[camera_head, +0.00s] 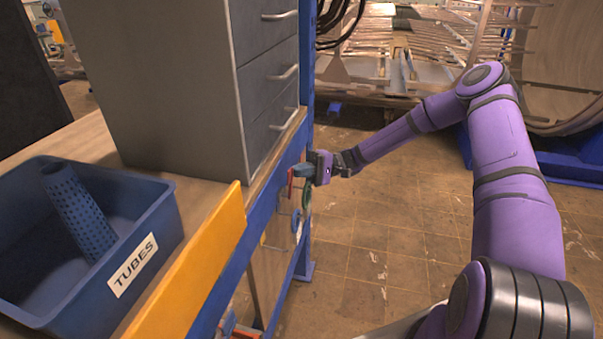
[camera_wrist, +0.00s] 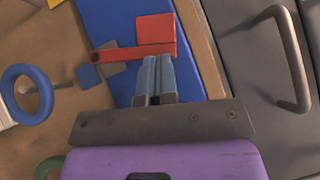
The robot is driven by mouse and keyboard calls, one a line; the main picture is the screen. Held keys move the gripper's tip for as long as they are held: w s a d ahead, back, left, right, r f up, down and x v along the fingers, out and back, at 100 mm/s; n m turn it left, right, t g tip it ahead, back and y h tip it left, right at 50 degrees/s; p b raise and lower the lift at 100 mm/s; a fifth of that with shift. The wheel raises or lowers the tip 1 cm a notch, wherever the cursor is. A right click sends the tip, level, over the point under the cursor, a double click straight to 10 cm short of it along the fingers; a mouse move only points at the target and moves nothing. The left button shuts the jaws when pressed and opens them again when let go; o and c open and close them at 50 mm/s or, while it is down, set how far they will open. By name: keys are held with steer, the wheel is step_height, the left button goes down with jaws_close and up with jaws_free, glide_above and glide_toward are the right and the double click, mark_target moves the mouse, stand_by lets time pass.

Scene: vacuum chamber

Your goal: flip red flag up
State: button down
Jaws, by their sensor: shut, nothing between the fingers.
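The red flag (camera_wrist: 155,30) shows in the wrist view as a red square plate joined to a thin red bar (camera_wrist: 125,54) that runs to the left over the blue frame (camera_wrist: 105,20). In the head view it is a small red strip (camera_head: 290,181) at the frame's edge, partly hidden by my gripper. My gripper (camera_wrist: 157,60) is shut with its blue-grey fingers together and empty. Its fingertips overlap the flag's bar in the wrist view, just below the square. I cannot tell whether they touch it. In the head view my gripper (camera_head: 302,171) is beside the frame.
A grey drawer cabinet (camera_head: 180,80) with metal handles stands close by. A handle (camera_wrist: 290,60) is right of my gripper in the wrist view. A blue ring (camera_wrist: 45,95) hangs to the left. A blue TUBES bin (camera_head: 160,225) is on the bench. Floor (camera_head: 370,260) right of the frame is open.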

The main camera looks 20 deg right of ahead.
steer(key=shift+s+a+r+n+h, duration=0.3)
steer(key=shift+s+n+h, duration=0.1)
steer(key=shift+n+h, duration=0.2)
steer(key=shift+s+a+r+n+h, duration=0.25)
steer(key=shift+s+n+h, duration=0.1)
steer(key=shift+n+h, duration=0.25)
